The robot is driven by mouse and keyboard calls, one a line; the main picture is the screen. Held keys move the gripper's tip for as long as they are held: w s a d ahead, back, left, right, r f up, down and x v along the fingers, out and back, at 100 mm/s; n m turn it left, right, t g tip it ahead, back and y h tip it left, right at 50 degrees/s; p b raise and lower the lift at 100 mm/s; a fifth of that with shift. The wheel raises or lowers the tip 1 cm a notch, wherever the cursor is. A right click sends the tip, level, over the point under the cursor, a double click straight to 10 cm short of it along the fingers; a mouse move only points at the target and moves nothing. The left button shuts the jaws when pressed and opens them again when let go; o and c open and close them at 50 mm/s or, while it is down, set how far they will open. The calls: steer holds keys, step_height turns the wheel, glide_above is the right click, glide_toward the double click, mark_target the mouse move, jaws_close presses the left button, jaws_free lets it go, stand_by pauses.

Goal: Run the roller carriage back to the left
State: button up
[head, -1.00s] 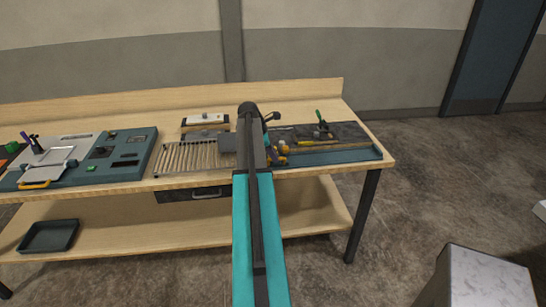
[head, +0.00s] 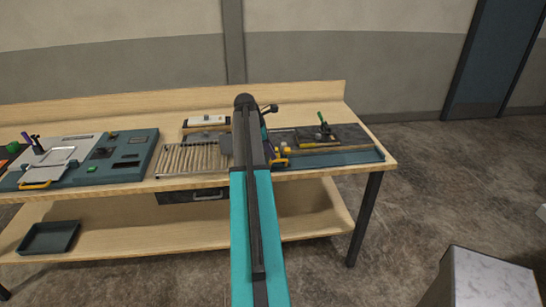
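A dark board with a teal front edge (head: 345,156) lies at the right end of the bench, with a long rail along its front. Small yellow and dark parts (head: 280,162) sit at its left end, beside my arm; they may belong to the roller carriage, but they are too small and partly covered to tell. My arm reaches forward over the bench, just left of this board. My gripper's fingers are hidden behind the arm, so I cannot see what they touch.
Left of my arm is a slatted wooden rack (head: 190,160) with a white-topped block (head: 207,121) behind it. A teal console (head: 125,150) lies farther left. A dark tray (head: 50,237) is on the lower shelf. A pale block (head: 480,275) stands at the front right.

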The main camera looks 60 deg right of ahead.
steer(key=b+v, duration=0.2)
steer(key=v, duration=0.7)
steer(key=shift+r, duration=0.3)
steer(key=shift+a, duration=0.1)
